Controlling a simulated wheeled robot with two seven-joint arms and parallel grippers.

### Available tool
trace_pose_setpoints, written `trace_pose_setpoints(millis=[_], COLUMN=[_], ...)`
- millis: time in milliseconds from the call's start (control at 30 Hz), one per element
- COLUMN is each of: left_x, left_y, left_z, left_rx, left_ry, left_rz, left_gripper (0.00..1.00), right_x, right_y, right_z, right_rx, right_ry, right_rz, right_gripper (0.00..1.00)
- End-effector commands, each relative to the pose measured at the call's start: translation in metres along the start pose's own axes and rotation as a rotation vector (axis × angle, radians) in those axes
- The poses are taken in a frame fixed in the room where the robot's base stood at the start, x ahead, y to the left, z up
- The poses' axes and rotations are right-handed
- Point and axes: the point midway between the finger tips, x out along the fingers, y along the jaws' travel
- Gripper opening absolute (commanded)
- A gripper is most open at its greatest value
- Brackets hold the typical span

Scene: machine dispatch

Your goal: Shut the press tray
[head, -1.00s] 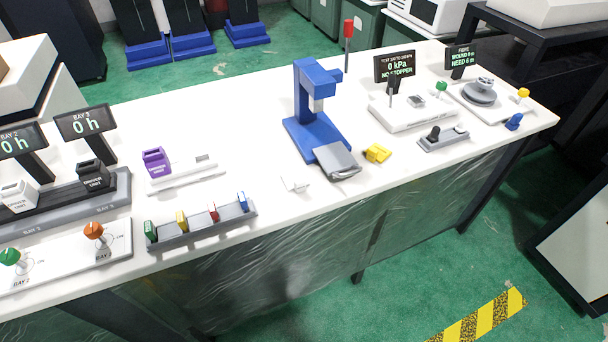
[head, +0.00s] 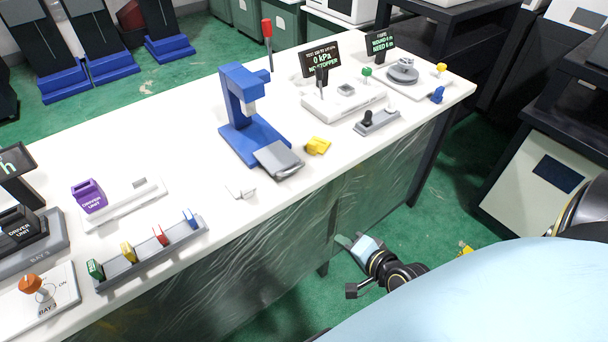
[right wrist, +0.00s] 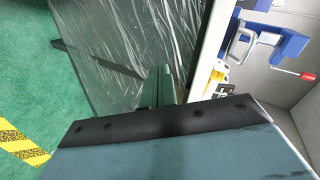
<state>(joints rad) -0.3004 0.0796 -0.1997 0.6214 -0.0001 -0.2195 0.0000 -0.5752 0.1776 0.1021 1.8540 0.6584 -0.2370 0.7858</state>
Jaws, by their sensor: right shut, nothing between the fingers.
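The blue press (head: 236,105) stands on the white table. Its grey tray (head: 279,160) is pulled out at the front and reaches toward the near table edge. In the right wrist view the press (right wrist: 291,50) appears sideways at the upper right, with the tray (right wrist: 240,47) sticking out from it. My right gripper (head: 345,242) is low in front of the table, below its top and apart from the tray. Its fingers (right wrist: 157,88) are shut and empty in the right wrist view. My left gripper is not in view.
A yellow part (head: 317,146) lies right of the tray and a small white piece (head: 241,190) lies left of it. A grey rack (head: 150,252) with several coloured pieces is farther left. The table's front edge and plastic-covered side (head: 290,240) lie beside my right gripper.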

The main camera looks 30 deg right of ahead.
Motion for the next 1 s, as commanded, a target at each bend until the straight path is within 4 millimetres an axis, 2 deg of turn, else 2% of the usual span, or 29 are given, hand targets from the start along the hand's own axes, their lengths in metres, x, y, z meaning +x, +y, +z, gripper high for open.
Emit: trace_pose_setpoints(millis=[33,100,200,300,433,567,1000], left_x=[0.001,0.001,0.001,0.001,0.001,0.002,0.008], left_y=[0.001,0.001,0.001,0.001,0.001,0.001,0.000], left_z=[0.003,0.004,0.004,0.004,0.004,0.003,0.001], left_rx=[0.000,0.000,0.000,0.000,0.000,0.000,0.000], left_ry=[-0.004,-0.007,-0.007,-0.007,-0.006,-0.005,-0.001], left_rz=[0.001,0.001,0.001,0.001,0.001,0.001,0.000], left_gripper=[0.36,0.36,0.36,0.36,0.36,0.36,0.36], right_x=[-0.009,-0.021,-0.036,-0.045,-0.045,-0.031,0.047], right_y=[-0.029,-0.062,-0.097,-0.116,-0.126,-0.131,-0.151], right_z=[-0.011,-0.022,-0.032,-0.036,-0.039,-0.040,-0.042], right_rx=[0.061,0.139,0.219,0.265,0.285,0.285,0.283], right_ry=[0.012,0.018,0.015,0.009,0.006,0.007,0.006], right_rz=[-0.064,-0.136,-0.214,-0.258,-0.278,-0.281,-0.278], right_gripper=[0.00,0.00,0.00,0.00,0.00,0.00,0.00])
